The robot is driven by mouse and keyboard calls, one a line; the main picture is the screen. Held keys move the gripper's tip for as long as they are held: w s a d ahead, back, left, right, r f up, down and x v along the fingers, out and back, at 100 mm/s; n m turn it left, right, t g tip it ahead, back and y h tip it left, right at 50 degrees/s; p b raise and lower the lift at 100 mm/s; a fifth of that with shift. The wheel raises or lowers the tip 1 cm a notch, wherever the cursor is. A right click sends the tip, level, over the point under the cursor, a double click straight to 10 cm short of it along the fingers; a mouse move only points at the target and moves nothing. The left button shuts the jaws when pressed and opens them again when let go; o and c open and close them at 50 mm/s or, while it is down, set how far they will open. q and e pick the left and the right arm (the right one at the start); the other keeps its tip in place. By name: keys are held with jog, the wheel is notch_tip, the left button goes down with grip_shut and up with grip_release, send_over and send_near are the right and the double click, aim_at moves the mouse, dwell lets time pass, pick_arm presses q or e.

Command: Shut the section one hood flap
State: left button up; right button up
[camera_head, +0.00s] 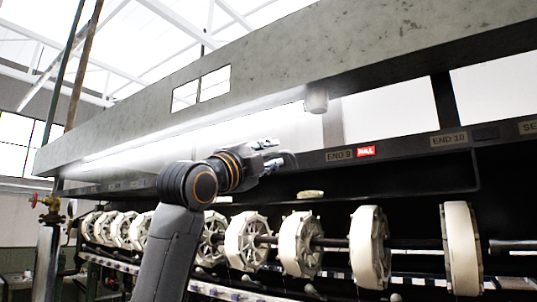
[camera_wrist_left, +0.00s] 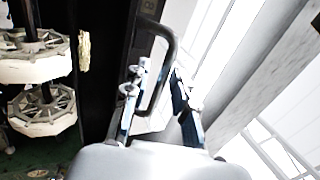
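My left gripper (camera_head: 268,158) is raised in front of the dark rail below the grey hood (camera_head: 350,60). In the left wrist view the left gripper (camera_wrist_left: 158,88) has its two fingers apart. A black bent handle (camera_wrist_left: 172,48) lies between them, with a gap to the right finger; contact with the left finger is unclear. In the head view the handle (camera_head: 291,158) shows just past the fingertips, against the dark rail. Which panel is the section one flap, and how far it stands open, I cannot tell. My right gripper is not in view.
A row of white reels (camera_head: 365,248) on a shaft runs below the rail. Labels such as END 9 (camera_head: 340,155) and a red tag (camera_head: 365,151) sit on the rail. A pale lump (camera_head: 310,194) sits above the reels. A pipe with a red valve (camera_head: 48,203) stands at left.

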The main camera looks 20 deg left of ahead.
pick_arm(q)
grip_shut()
notch_tip(320, 180, down, 9)
jog(key=w+b, duration=0.2)
jog(key=b, duration=0.2)
jog(key=shift+w+d+r, duration=0.2)
jog(key=shift+d, duration=0.25)
dwell(0.8)
jog(key=shift+w, duration=0.1)
jog(key=shift+w+d+f, duration=0.2)
jog(key=shift+w+f, duration=0.3)
jog(key=shift+o, duration=0.5)
grip_release()
jog(key=shift+w, duration=0.15)
